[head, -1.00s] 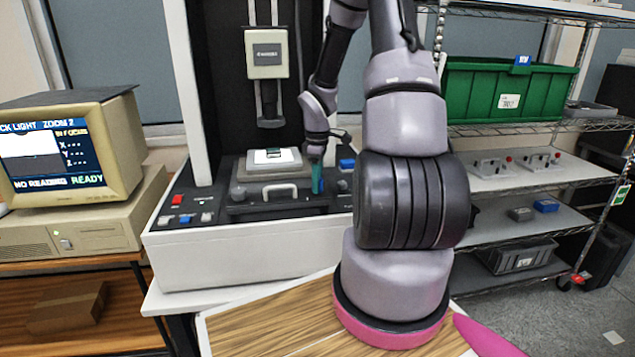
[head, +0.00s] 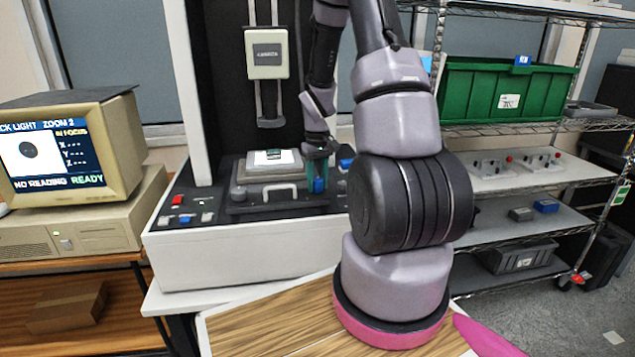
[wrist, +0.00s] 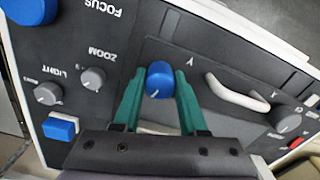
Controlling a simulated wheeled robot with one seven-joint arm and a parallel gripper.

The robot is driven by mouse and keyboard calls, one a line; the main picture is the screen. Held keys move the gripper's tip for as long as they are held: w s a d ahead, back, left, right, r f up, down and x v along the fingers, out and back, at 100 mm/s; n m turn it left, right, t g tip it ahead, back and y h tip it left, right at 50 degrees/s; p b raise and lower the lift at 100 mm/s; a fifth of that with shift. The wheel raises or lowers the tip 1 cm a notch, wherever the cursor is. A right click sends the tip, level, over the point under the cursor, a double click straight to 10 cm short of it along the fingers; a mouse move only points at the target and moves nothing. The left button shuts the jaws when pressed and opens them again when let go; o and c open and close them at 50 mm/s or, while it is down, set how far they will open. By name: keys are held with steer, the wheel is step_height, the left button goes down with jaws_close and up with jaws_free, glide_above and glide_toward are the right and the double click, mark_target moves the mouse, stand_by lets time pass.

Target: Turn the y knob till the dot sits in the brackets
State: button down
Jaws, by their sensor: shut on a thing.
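The blue y knob (wrist: 159,80) stands between my gripper's two teal fingers in the wrist view, beside the letter Y. My gripper (wrist: 157,88) is shut on this knob. In the head view my gripper (head: 317,172) reaches down to the knob (head: 318,185) at the right of the stage's white handle (head: 279,192). The monitor (head: 70,150) at the left shows a dark round dot (head: 28,150) on a white field, with "IN FOCUS", "NO READING" and "READY". The brackets are too small to make out.
Focus (wrist: 30,8), zoom (wrist: 92,79) and light (wrist: 48,93) knobs lie left of my gripper in the wrist view, with a blue button (wrist: 61,127) below. A grey x knob (wrist: 286,120) is at the right. A camera head (head: 267,53) hangs above the stage.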

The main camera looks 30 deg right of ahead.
mark_target(317, 179)
steer(key=shift+m, duration=0.8)
steer(key=shift+c, duration=2.2)
jaws_free()
step_height(317, 179, up, 11)
